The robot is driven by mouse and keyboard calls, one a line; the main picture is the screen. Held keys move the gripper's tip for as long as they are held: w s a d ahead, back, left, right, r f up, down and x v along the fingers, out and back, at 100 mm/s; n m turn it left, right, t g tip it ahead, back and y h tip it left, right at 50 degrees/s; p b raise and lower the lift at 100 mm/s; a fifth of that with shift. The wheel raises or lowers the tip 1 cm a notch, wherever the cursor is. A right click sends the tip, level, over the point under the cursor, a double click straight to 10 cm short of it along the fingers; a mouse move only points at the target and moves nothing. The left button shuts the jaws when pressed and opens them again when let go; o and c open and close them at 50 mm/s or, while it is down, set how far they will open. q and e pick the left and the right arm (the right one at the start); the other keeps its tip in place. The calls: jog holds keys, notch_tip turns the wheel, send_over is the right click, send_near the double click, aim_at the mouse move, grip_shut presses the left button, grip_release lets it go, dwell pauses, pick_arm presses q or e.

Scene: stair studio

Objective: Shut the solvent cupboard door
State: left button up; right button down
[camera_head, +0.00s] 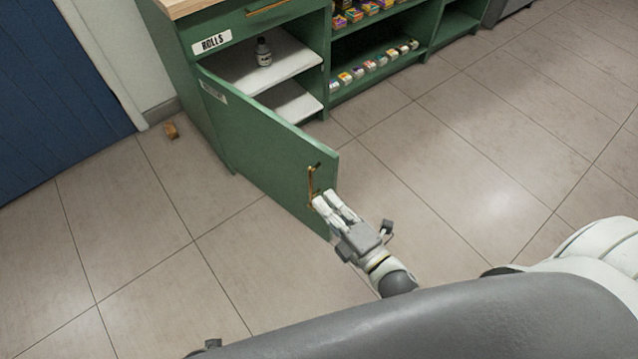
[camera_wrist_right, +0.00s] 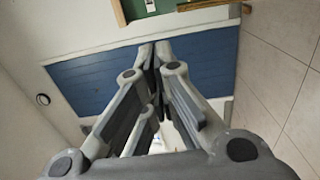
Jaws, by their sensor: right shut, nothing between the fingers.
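The green solvent cupboard door (camera_head: 265,150) stands wide open in the head view, hinged at its left edge and swung out over the floor. A brass handle (camera_head: 312,184) is near its free edge. My right gripper (camera_head: 320,200) is shut and empty, its fingertips close to the handle and the door's free edge; I cannot tell whether they touch. In the right wrist view the closed fingers (camera_wrist_right: 155,60) point away, with a bit of green at the top. The open cupboard shows white shelves (camera_head: 270,65) with a dark bottle (camera_head: 263,52) on the upper one. My left gripper is not seen.
A drawer labelled ROLLS (camera_head: 212,42) is above the door. Open shelves to the right hold small colourful boxes (camera_head: 370,67). A small brown block (camera_head: 170,130) lies on the floor by the wall. The tiled floor (camera_head: 150,240) around the door is otherwise clear.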

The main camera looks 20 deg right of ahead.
aim_at(314, 162)
jog(key=shift+w+d, duration=0.2)
jog(key=shift+w, duration=5.6)
